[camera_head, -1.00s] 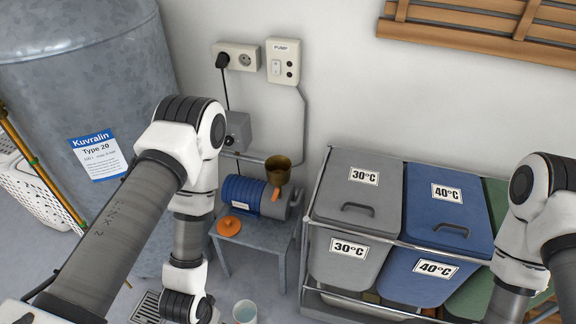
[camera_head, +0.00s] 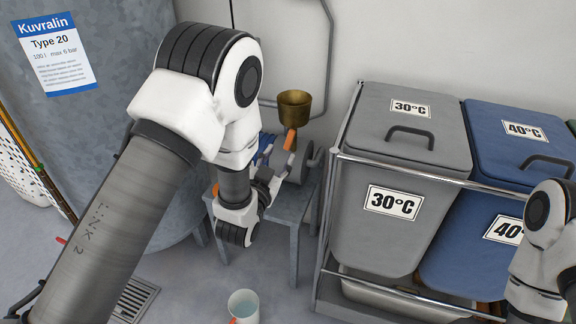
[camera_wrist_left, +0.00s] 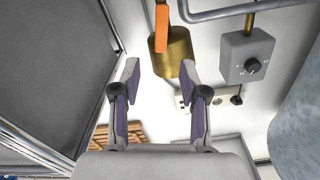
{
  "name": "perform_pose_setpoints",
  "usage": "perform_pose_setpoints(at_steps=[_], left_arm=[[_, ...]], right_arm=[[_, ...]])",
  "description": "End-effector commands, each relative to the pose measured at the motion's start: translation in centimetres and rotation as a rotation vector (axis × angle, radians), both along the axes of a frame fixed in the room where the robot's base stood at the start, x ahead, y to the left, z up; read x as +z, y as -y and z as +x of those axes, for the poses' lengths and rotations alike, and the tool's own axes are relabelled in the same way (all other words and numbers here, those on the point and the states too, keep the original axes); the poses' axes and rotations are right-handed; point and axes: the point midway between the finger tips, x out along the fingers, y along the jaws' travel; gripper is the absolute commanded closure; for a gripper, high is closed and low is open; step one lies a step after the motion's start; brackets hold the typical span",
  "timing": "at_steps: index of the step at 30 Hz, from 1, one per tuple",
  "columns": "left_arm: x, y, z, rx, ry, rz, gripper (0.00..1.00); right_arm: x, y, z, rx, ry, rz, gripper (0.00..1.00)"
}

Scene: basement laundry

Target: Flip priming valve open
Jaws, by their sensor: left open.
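The brass funnel (camera_head: 295,108) stands upright on the pump, with the orange valve lever (camera_head: 290,140) just below it. The lever (camera_wrist_left: 162,28) and the brass funnel body (camera_wrist_left: 175,58) also show in the left wrist view. My left gripper (camera_head: 276,151) is beside the lever in the head view, largely overlapped by my wrist. In the left wrist view the left gripper (camera_wrist_left: 160,68) is open and empty, with the lever ahead of its fingertips. I cannot tell whether it touches. Much of the blue and grey pump (camera_head: 312,160) is hidden. My right gripper is out of view.
The pump rests on a grey stool (camera_head: 290,208). The grey 30°C bin (camera_head: 405,135) and blue 40°C bin (camera_head: 530,150) stand in a metal frame to the right. A cup (camera_head: 243,306) stands on the floor in front. A metal tank (camera_head: 110,130) is at left.

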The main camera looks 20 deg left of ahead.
Motion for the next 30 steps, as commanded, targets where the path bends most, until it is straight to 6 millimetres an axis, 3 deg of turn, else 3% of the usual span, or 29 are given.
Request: perform_pose_setpoints(at_steps=[5,13,23,24,27,30], left_arm=[[0.2,0.0,1.9,0.001,0.004,-0.001,0.56],[0.1,0.2,6.8,0.0,0.002,-0.002,0.56],[0.2,0.2,7.8,0.001,-0.002,-0.001,0.56],[0.2,0.2,7.8,0.001,-0.002,-0.001,0.7],[0.2,0.2,7.7,0.001,-0.002,-0.001,1.0],[0.2,0.2,7.7,0.001,-0.002,-0.001,1.0]], right_arm=[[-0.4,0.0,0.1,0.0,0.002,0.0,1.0],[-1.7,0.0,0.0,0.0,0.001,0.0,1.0],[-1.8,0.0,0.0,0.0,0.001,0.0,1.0],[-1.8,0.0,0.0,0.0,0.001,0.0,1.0],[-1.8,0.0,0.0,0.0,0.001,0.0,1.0],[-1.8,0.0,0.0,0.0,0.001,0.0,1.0]])
